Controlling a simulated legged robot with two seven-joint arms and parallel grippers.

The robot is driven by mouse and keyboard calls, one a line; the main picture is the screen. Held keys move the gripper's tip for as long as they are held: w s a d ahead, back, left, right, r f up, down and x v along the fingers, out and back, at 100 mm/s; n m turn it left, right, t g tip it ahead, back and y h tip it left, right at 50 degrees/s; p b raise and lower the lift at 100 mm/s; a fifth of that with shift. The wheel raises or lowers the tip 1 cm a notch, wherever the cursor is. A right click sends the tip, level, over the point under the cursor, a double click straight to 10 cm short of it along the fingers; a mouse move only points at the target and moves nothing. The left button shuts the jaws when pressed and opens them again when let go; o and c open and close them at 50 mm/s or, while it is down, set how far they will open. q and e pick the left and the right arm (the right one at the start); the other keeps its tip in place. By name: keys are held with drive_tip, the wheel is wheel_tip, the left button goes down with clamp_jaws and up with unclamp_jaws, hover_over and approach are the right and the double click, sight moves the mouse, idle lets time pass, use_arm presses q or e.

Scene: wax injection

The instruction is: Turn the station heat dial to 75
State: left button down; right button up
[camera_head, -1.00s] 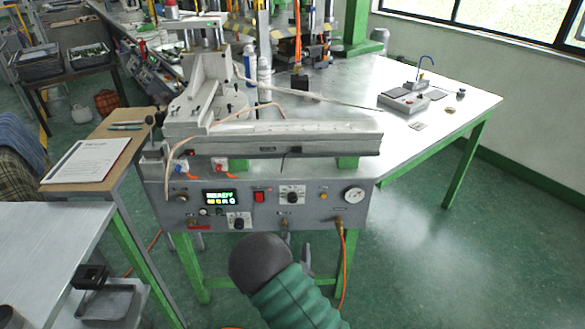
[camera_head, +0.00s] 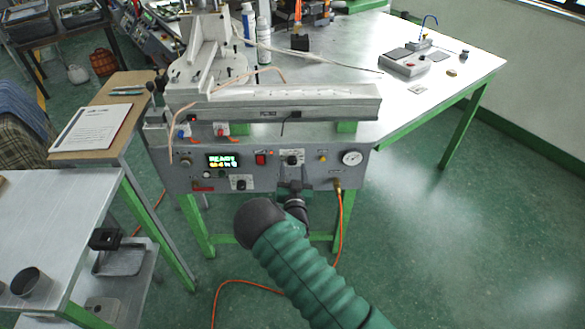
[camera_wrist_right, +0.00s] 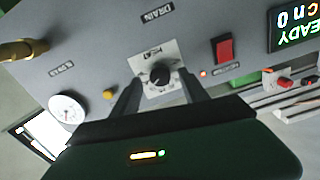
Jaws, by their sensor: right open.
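The station's grey front panel (camera_head: 220,175) carries two black dials on white plates. My right gripper (camera_head: 294,186) is at the upper right dial (camera_head: 291,158), partly covering the panel below it. In the right wrist view, turned nearly upside down, this black knob (camera_wrist_right: 160,76) sits between my two open fingers, with a gap on each side. I cannot tell whether the fingertips reach as deep as the knob. The second dial (camera_head: 240,183) is lower left. My left gripper is not in view.
A lit READY display (camera_head: 222,161) and a red switch (camera_head: 260,159) sit left of the dial. A yellow button (camera_head: 322,156) and a pressure gauge (camera_head: 351,158) sit right. An orange hose (camera_head: 342,225) hangs from the panel's lower right.

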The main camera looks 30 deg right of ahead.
drive_tip(key=shift+w+d, duration=0.35)
drive_tip(key=shift+w, duration=0.3)
drive_tip(key=shift+c, duration=0.4)
clamp_jaws()
drive_tip(key=shift+f+n+b, duration=0.1)
drive_tip(key=shift+n+b, duration=0.35)
drive_tip(key=shift+n, duration=1.55)
drive_tip(key=shift+o, duration=0.4)
unclamp_jaws()
